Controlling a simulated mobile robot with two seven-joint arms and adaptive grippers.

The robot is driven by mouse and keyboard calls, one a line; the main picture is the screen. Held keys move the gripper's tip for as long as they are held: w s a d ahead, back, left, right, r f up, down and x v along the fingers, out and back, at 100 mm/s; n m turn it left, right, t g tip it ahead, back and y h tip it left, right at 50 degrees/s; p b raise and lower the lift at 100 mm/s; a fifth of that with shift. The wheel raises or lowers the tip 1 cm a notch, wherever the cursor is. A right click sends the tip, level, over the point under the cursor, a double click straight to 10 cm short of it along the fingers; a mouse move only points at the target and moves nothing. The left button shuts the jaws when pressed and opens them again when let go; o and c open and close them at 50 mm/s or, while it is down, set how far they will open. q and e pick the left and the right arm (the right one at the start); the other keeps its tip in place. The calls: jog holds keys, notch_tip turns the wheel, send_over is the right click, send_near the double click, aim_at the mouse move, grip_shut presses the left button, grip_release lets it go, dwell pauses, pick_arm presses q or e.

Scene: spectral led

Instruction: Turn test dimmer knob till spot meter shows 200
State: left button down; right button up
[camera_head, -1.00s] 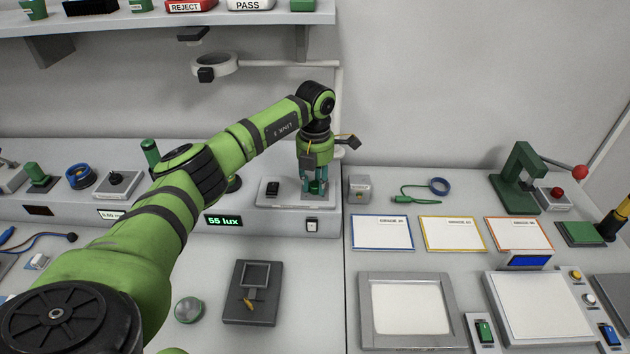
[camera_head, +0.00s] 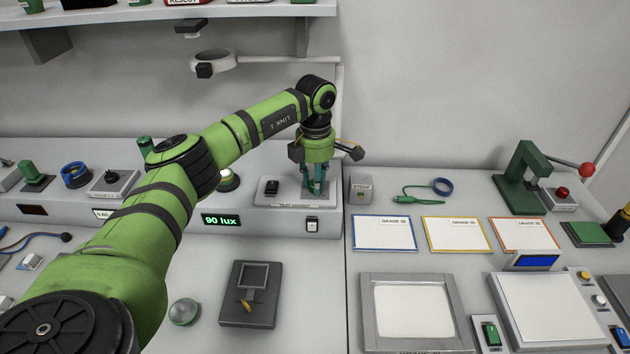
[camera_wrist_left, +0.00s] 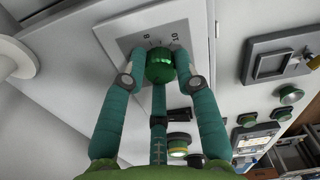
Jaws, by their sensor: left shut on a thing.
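My left gripper (camera_head: 315,186) points down at the test dimmer panel at the right end of the long grey console. In the left wrist view its teal fingers (camera_wrist_left: 160,70) are closed around the green dimmer knob (camera_wrist_left: 160,66), which sits on a pale plate with printed scale marks. In the head view the fingers hide most of the knob. The spot meter display (camera_head: 221,220) on the console front reads 90 lux in green. A lamp (camera_head: 228,180) left of the gripper, partly behind my arm, looks lit. My right gripper is not in view.
A black switch (camera_head: 272,187) sits left of the knob, and a white rocker switch (camera_head: 312,225) is on the console front. A small grey block (camera_head: 362,189) stands close to the right. Grade cards (camera_head: 383,233) lie on the right bench.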

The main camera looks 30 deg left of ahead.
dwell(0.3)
pick_arm(q)
jog(key=c, duration=0.9)
grip_release()
jog(key=shift+w+d, duration=0.1)
jog(key=shift+c, duration=0.2)
jog(key=shift+r, duration=0.1)
notch_tip(320, 180, up, 12)
